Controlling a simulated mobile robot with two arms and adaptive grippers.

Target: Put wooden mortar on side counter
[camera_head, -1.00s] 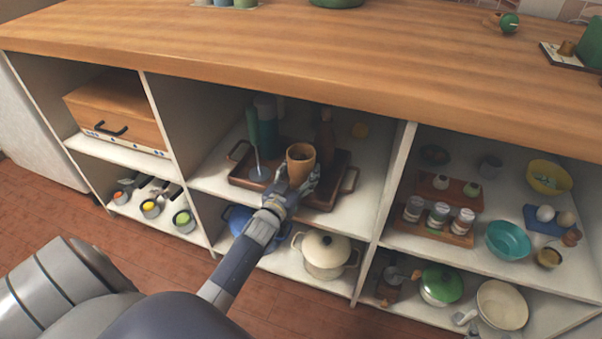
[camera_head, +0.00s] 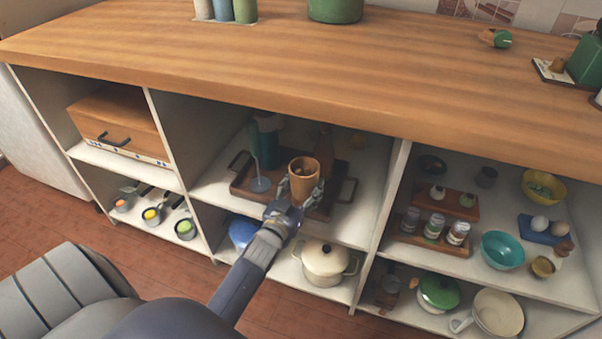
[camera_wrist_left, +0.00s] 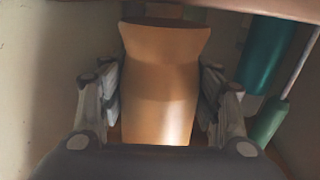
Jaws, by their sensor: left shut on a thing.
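The wooden mortar (camera_head: 304,171) is a brown cup shape, upright in front of the middle cubby of the counter unit. My left gripper (camera_head: 297,194) is shut on it, with fingers on both sides of its body. In the left wrist view the mortar (camera_wrist_left: 162,85) fills the middle, between the two fingers of the gripper (camera_wrist_left: 160,100). Something inside the mortar's mouth is too small to tell. It hides part of the wooden tray (camera_head: 243,188) behind it. My right gripper is not in view.
On the tray stand green bottles (camera_head: 267,140) and a brown bottle (camera_head: 324,150). The wooden countertop (camera_head: 300,70) overhangs the cubby and has a wide bare middle. A cream pot (camera_head: 325,262) sits on the shelf below. Bowls and jars fill the right cubbies.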

